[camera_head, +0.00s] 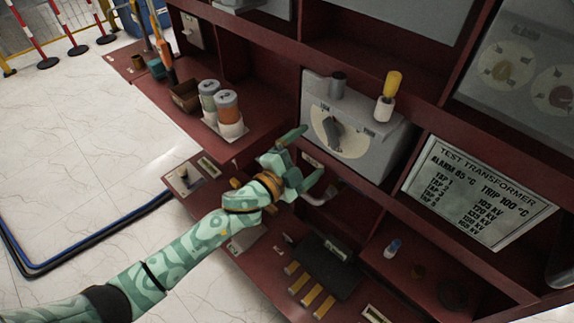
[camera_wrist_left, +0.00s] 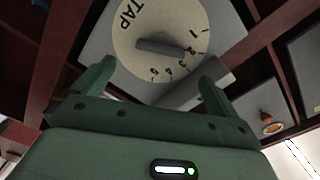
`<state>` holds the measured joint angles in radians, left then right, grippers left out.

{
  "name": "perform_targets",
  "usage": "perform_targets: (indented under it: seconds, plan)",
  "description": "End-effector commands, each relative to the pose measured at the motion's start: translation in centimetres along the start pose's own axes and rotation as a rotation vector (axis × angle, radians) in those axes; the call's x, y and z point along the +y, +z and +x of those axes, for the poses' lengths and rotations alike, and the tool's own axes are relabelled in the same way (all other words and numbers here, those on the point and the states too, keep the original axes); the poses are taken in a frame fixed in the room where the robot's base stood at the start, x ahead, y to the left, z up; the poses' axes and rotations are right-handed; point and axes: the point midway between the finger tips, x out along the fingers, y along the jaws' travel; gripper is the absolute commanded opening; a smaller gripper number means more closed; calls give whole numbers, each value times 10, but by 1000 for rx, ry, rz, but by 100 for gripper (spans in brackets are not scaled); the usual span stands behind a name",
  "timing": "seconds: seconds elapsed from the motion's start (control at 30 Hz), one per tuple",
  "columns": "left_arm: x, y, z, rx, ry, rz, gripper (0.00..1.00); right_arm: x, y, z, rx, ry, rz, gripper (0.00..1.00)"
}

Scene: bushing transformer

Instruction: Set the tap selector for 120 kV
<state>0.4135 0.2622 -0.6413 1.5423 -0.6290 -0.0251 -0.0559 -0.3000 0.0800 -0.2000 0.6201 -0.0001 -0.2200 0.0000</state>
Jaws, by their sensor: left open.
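In the left wrist view, a round cream dial (camera_wrist_left: 125,50) reads TAP, with small numbers along its edge. Its grey bar pointer (camera_wrist_left: 160,48) points right, ending by a reddish mark close to the 1. The head view shows a cream dial with a dark knob (camera_head: 334,134) on a grey box (camera_head: 365,150); its lettering is too small to match surely. My left gripper (camera_head: 307,157) is open and empty just left of that box. In the wrist view its fingers (camera_wrist_left: 159,68) spread below the pointer, apart from it. My right gripper is out of view.
A TEST TRANSFORMER plate (camera_head: 478,192) lists taps and kV values at the right. A yellow-topped post (camera_head: 392,84) and a grey cylinder (camera_head: 338,84) stand on the box. Canisters (camera_head: 228,108) stand on a shelf to its left. Dark red shelf walls surround the box.

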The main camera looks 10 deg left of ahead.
Motion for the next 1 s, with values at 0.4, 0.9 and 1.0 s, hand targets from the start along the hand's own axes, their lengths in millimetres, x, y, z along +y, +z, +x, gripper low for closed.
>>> perform_targets:
  seconds: [0.4, 0.9, 1.0]
  plan:
    - [0, 0, -70, 0, 0, 0, 98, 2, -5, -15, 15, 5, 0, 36]
    - [1, 1, -71, 0, 0, 0, 98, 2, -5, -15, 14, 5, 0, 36]
    - [1, 2, -71, -9, 1, -10, 98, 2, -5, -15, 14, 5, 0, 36]
